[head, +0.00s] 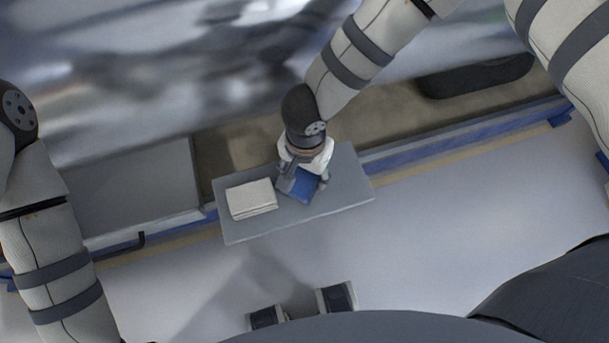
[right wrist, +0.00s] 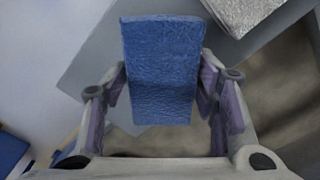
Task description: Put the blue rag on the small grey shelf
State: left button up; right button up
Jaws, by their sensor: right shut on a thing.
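The blue rag (head: 299,186) is a folded cloth over the small grey shelf (head: 334,202), to the right of a white folded cloth. My right gripper (head: 304,182) reaches down from above and is shut on the rag. In the right wrist view the rag (right wrist: 160,60) sits between the two fingers (right wrist: 160,95), with the grey shelf (right wrist: 92,62) behind it. I cannot tell whether the rag touches the shelf top. My left arm comes in at the left edge of the head view, but its gripper is not in view.
A white folded cloth (head: 251,199) lies on the left part of the shelf and also shows at the top right of the right wrist view (right wrist: 245,12). A grey box-like surface (head: 130,190) stands left of the shelf. The shelf's right end is bare.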

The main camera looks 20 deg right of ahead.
aim_at(305, 180)
jog(key=shift+f, duration=1.45)
jog(key=shift+f, duration=0.15)
jog(key=o, duration=1)
